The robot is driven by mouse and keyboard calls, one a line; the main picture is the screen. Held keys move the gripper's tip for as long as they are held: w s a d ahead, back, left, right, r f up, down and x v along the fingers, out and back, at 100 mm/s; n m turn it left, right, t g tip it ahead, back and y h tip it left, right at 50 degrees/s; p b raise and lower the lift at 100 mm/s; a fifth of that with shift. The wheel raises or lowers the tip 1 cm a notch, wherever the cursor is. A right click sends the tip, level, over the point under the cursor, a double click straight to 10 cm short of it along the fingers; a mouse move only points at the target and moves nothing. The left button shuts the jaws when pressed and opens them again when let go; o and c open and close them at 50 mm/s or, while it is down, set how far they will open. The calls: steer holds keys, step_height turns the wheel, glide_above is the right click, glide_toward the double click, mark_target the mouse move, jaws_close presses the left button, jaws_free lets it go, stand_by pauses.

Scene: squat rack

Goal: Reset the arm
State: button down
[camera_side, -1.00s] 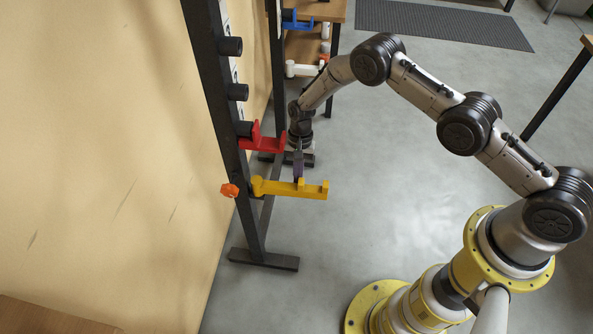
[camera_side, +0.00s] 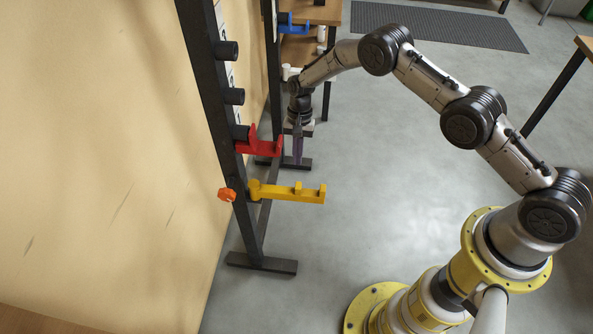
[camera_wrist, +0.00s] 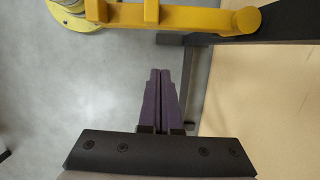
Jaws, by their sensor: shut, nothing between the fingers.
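My gripper (camera_side: 298,160) points down beside the squat rack, just right of the red hook and behind the yellow arm. Its purple fingers are shut together with nothing between them. They also show in the wrist view (camera_wrist: 160,75), apart from the yellow arm. The red hook (camera_side: 262,147) is on the near rack post (camera_side: 221,110). The yellow arm (camera_side: 290,192) sticks out level to the right from the same post, below the red hook. It crosses the top of the wrist view (camera_wrist: 185,18).
An orange knob (camera_side: 227,195) is at the post's left side. A blue hook (camera_side: 294,27) is on the far post. A wooden shelf (camera_side: 318,12) stands behind. A tan wall (camera_side: 90,130) closes off the left. Open grey floor (camera_side: 370,190) lies right of the rack.

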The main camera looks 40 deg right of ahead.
steer(key=w+d+r+t, duration=0.1)
steer(key=w+r, duration=0.1)
steer(key=r, duration=0.9)
steer(key=w+d+r+t, duration=0.1)
steer(key=w+r+t, duration=0.1)
steer(key=r, duration=0.9)
steer(key=s+d+r+n+t, duration=0.1)
steer(key=s+r, duration=0.3)
steer(key=r, duration=0.5)
steer(key=s+d+r+t, duration=0.1)
steer(key=s+r, duration=0.3)
steer(key=r, duration=0.5)
steer(key=s+d+r+n+t, duration=0.1)
steer(key=s+r, duration=0.2)
steer(key=s, duration=0.3)
steer(key=s+d+r+n+t+h, duration=0.1)
steer(key=s+r, duration=0.2)
steer(key=s, duration=0.3)
steer(key=s+d+r+n+t, duration=0.1)
steer(key=s+r, duration=0.2)
steer(key=s, duration=0.3)
steer(key=s+d+f+n, duration=0.1)
steer(key=s+f+n, duration=0.1)
steer(key=s+f, duration=0.2)
steer(key=s+d+f+n+h, duration=0.1)
steer(key=s+f+n, duration=0.2)
steer(key=s, duration=0.8)
step_height(320, 180, down, 2)
steer(key=shift+f, duration=0.15)
